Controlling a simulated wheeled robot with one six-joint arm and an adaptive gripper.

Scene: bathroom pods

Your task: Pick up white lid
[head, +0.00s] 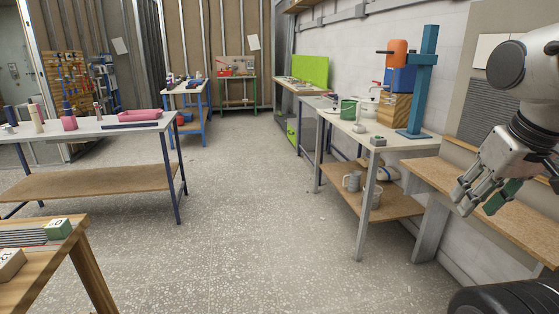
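A small white rounded piece (366,112) on the workbench at the right may be the white lid, but it is too small to be sure. It lies beside a green mug-like container (348,110). My gripper (478,200) hangs at the right edge, well in front of and to the right of that piece. Its grey fingers point down and to the left and look spread, with no white lid between them. A green patch (503,196) shows beside the fingers; I cannot tell whether it is part of the gripper or lies behind it.
The right workbench (400,142) also holds a blue stand (425,85) and an orange item (397,52). A long table (85,133) is at the left, and a wooden table (65,245) at front left. The middle floor is clear.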

